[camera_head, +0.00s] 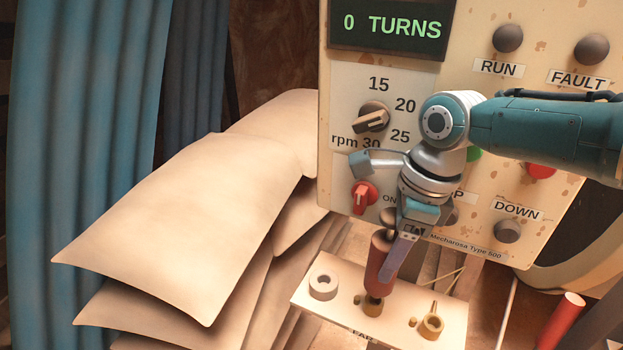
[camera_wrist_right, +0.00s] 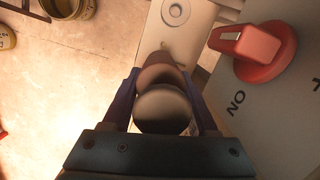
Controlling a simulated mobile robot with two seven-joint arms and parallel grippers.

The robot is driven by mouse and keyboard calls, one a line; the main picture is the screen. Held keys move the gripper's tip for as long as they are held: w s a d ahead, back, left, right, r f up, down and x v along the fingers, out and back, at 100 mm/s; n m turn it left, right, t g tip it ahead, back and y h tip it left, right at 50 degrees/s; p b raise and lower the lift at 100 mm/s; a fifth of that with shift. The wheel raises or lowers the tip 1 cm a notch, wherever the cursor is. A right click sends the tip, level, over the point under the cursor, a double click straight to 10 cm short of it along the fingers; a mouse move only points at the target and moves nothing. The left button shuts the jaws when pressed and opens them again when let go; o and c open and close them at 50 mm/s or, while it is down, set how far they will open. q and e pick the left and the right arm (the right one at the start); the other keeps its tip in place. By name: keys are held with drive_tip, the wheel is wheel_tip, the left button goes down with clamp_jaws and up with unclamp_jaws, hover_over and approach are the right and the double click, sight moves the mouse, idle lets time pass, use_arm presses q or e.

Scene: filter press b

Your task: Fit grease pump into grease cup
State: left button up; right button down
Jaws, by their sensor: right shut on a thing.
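My right gripper (camera_head: 392,258) comes down from the upper right and is shut on the grease pump (camera_head: 378,262), a reddish-brown cylinder. The pump is nearly upright, and its lower end is at a small brass-coloured grease cup (camera_head: 373,306) on the cream plate (camera_head: 345,318). I cannot tell how far the end is inside the cup. In the right wrist view the pump (camera_wrist_right: 163,108) sits between the two fingers (camera_wrist_right: 163,100), its round cap facing the camera, and hides the cup. My left gripper is not in view.
The plate also holds a pale ring (camera_head: 323,285) and a brass cup-like part (camera_head: 432,326). A control panel (camera_head: 345,100) reading "0 TURNS" stands close behind, with a red switch (camera_head: 363,197) near the gripper. Pale sacks (camera_head: 185,230) are piled left; a red cylinder (camera_head: 560,322) stands right.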

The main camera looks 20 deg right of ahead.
idle(0.4)
idle(0.3)
drive_tip(key=shift+f, duration=0.6)
drive_tip(key=shift+f+b, duration=1.15)
drive_tip(key=shift+f, duration=0.05)
drive_tip(key=shift+c, duration=1.8)
unclamp_jaws()
drive_tip(key=shift+o, duration=1.3)
